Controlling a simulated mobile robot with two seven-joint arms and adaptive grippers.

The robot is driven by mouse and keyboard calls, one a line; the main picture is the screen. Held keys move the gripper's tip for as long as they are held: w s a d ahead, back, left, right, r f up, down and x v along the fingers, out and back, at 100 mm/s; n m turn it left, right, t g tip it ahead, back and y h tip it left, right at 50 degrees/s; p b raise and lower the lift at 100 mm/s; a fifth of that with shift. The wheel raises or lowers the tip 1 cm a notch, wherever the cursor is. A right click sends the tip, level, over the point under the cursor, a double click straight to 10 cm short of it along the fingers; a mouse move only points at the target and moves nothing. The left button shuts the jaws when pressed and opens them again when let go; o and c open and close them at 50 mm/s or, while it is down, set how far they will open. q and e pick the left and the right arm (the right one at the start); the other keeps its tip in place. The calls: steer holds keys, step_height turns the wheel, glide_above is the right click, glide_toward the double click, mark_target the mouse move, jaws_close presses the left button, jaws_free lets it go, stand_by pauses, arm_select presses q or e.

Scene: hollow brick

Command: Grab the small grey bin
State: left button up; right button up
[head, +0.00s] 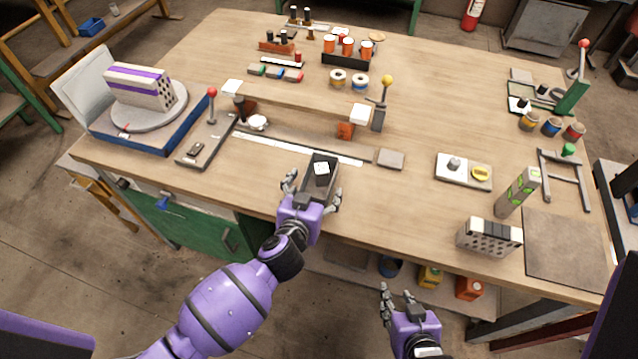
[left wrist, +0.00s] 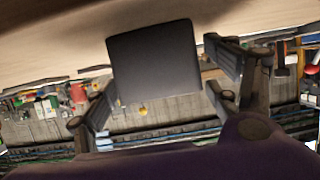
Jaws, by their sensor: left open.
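The small grey bin (head: 319,191) is near the table's front edge in the head view, with a small white block (head: 322,168) with dark marks in it. My left gripper (head: 313,182) is open, with one finger on each side of the bin. In the left wrist view the bin's dark wall (left wrist: 153,62) fills the space between the spread fingers (left wrist: 165,90). There is a visible gap at the right finger; contact on the left is unclear. My right gripper (head: 398,294) is open and empty, below the table's front edge.
A wooden bridge-like rack (head: 290,104) stands behind the bin. A flat grey block (head: 391,159) lies to its right. The tabletop (head: 390,210) right of the bin is clear.

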arm_select(q)
steer(key=shift+x, duration=0.8)
steer(key=c, duration=1.2)
steer(key=shift+r, duration=0.1)
steer(key=shift+r, duration=0.15)
